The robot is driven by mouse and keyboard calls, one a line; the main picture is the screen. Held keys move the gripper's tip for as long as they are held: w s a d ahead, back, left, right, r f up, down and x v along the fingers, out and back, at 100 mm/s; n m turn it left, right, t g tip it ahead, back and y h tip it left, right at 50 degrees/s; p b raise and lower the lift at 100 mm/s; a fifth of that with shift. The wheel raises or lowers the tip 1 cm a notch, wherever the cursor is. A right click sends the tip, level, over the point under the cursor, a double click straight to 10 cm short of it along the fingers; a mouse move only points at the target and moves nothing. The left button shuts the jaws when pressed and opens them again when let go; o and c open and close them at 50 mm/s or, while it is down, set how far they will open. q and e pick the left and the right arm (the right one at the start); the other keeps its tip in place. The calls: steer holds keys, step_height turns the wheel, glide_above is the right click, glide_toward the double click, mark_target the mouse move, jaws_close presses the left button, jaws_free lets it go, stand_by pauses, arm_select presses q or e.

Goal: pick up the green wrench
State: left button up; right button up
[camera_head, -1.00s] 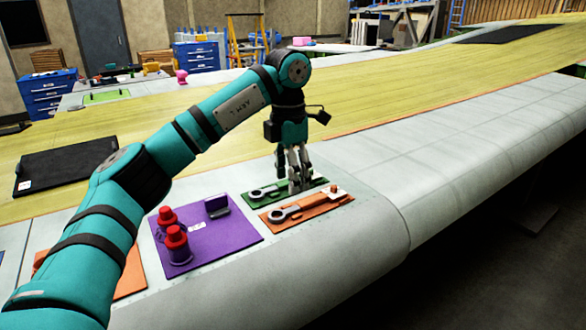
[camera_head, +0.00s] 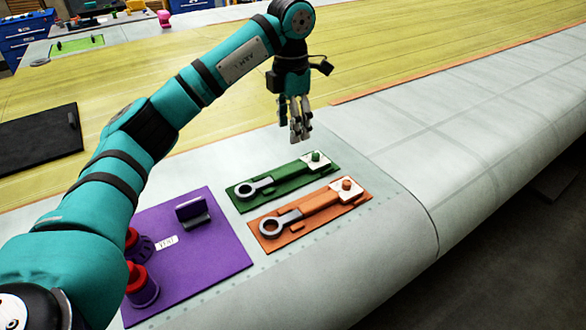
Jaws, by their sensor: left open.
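The green wrench (camera_head: 285,176) lies on a green mat (camera_head: 331,168) on the pale wing surface. Its grey ring end points left and its pale jaw end points right. My left gripper (camera_head: 300,138) points down, open and empty, in the air. In the picture it is just above the wrench's right end and apart from it. The whole wrench shows. My right gripper is not in view.
An orange wrench (camera_head: 310,208) lies on an orange mat (camera_head: 361,205) just in front of the green mat. A purple mat (camera_head: 205,262) with red-topped items (camera_head: 141,283) is at the left. The wing surface to the right is clear.

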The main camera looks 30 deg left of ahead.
mark_target(292, 168)
arm_select(q)
steer(key=f, duration=0.2)
steer(key=f+p, duration=0.1)
steer(key=f, duration=0.1)
steer(key=shift+w+a, duration=0.1)
steer(key=shift+a, duration=0.15)
steer(key=f+p, duration=0.1)
steer(key=f, duration=0.2)
steer(key=shift+w+f, duration=0.2)
step_height(292, 168, down, 4)
steer(key=p, duration=0.3)
steer(key=shift+w+d+f, duration=0.1)
steer(key=shift+w+f, duration=0.05)
steer(key=shift+f, duration=0.45)
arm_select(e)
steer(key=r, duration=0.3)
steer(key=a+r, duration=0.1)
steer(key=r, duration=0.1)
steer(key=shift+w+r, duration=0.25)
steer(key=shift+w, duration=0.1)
arm_select(q)
steer(key=shift+d, duration=0.1)
steer(key=shift+c, duration=0.3)
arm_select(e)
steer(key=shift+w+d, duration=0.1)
